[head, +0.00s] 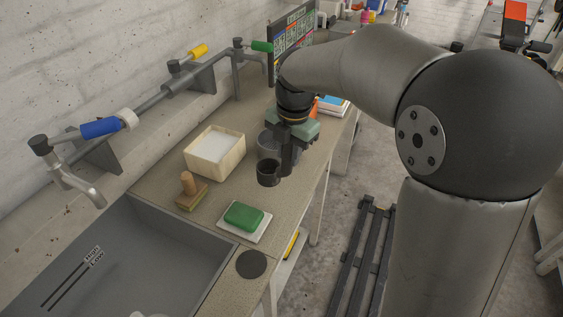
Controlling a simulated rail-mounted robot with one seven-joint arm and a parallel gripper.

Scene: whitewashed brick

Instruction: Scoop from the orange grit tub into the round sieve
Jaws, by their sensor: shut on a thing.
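My gripper (289,160) is over the counter, pointing down, with its dark fingers shut on a dark cup-shaped scoop (268,174). The scoop hangs to the left of the fingers, open side up; I cannot tell what is in it. A small patch of orange (314,108) shows behind the gripper. It may be the orange grit tub, mostly hidden by my arm.
A cream tub with white contents (231,164) and a wood-handled brush (190,190) are left of the gripper. A green block on a white dish (244,217) and a dark disc (251,264) are nearer. A grey sink (170,235) fills the lower left; a pipe with taps (150,103) runs along the wall.

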